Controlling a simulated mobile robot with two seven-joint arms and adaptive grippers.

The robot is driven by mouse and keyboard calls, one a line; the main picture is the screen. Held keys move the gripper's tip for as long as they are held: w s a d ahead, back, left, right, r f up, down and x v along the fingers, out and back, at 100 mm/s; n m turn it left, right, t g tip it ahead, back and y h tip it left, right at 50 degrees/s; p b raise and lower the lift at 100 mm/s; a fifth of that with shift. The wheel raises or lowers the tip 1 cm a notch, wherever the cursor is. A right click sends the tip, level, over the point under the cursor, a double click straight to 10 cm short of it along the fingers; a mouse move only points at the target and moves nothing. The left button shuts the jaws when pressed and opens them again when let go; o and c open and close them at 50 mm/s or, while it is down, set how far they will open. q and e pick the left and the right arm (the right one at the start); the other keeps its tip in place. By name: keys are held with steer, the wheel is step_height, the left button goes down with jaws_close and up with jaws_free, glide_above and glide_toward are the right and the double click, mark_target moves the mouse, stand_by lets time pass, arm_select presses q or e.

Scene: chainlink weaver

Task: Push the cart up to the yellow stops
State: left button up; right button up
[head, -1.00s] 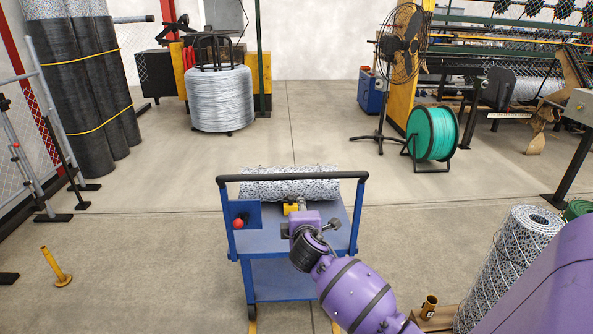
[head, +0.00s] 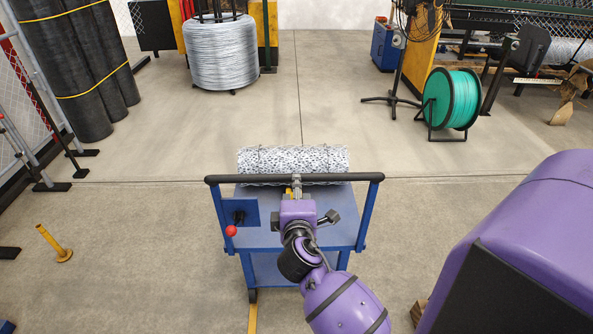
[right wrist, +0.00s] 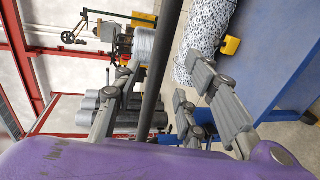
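The blue cart (head: 262,238) stands in front of me in the head view, with a black push handle (head: 240,180) across its near side. A speckled mesh roll (head: 290,160) lies across its far part. My right gripper (head: 297,181) is at the handle's middle. In the right wrist view the black handle bar (right wrist: 160,70) runs between the fingers of the right gripper (right wrist: 163,66), which are apart with a gap beside the bar. My left gripper is out of view. I cannot make out any yellow stops on the floor ahead.
A wire coil (head: 222,55) stands far ahead, and a green spool (head: 452,100) and fan stand (head: 394,95) are ahead right. The floor (head: 330,110) beyond the cart is clear. A yellow floor line (head: 252,318) shows below.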

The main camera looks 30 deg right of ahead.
steer(key=x, duration=0.7)
steer(key=shift+a, duration=0.1)
steer(key=shift+c, duration=0.3)
jaws_close()
steer(key=shift+w, duration=0.1)
